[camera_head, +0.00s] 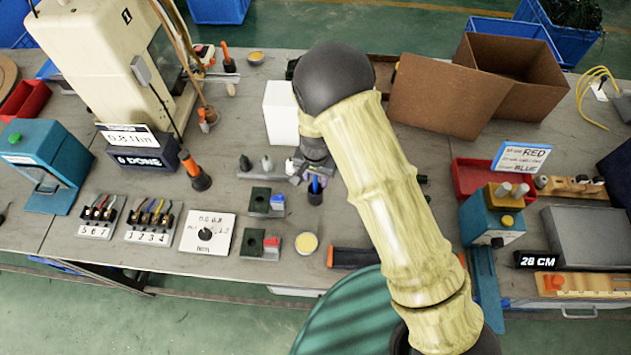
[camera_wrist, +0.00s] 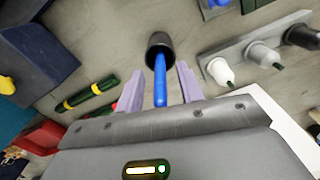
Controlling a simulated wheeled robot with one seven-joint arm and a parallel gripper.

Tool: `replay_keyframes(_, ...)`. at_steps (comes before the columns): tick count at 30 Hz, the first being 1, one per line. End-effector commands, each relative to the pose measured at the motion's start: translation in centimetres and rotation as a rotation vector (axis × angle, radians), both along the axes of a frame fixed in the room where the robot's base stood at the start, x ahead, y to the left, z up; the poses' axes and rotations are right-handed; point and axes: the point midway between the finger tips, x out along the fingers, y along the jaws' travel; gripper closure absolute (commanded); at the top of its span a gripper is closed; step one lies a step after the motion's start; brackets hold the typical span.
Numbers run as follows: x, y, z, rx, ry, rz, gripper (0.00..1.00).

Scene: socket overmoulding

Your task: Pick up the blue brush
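The blue brush (camera_wrist: 160,80) stands in a small dark cup, its blue handle pointing up toward my wrist camera. The dark cup (camera_wrist: 160,43) holds its lower end, which is hidden inside. In the head view the blue brush (camera_head: 316,185) shows as a short blue bit in the dark cup (camera_head: 315,197), just below my gripper (camera_head: 312,174). In the wrist view my gripper (camera_wrist: 158,88) is open, with one pale finger on each side of the handle. A gap shows between each finger and the handle.
A rack with small nozzle bottles (camera_wrist: 263,54) stands close to the right of the cup in the wrist view. A white box (camera_head: 281,113) stands behind my gripper. A yellow dish (camera_head: 306,243) sits in front.

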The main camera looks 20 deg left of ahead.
Motion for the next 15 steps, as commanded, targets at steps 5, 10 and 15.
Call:
replay_keyframes(5, -0.05, 0.01, -1.1, 0.0, 0.001, 0.001, 0.63)
replay_keyframes(10, -0.03, 0.03, -1.13, 0.001, 0.0, 0.001, 0.63)
replay_keyframes(15, -0.03, 0.02, -1.12, 0.0, 0.0, 0.001, 0.63)
